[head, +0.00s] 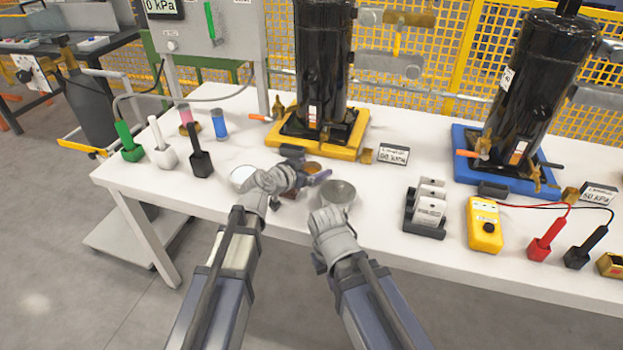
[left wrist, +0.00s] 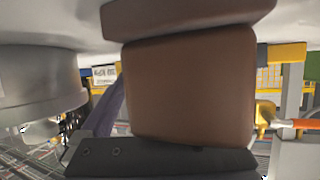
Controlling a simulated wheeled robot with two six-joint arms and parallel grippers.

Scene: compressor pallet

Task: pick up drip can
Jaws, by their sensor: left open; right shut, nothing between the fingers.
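My left gripper (head: 306,166) is open low over the front of the white table, with its dark fingers on either side of a brown vessel (head: 313,168) with a copper-coloured top. In the left wrist view this brown body (left wrist: 190,85) fills the middle, close to a dark finger. A grey metal can (head: 338,191), round and open-topped, stands just to the right; it also shows in the left wrist view (left wrist: 40,85). I cannot tell which of these vessels is the drip can. My right gripper (head: 325,215) is shut and empty in front of the grey can; its fingertips are mostly hidden.
A white round dish (head: 243,178) is left of my left gripper. Black tanks stand on a yellow tray (head: 350,140) and a blue tray (head: 470,170) behind. The white table (head: 385,185) is clear between.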

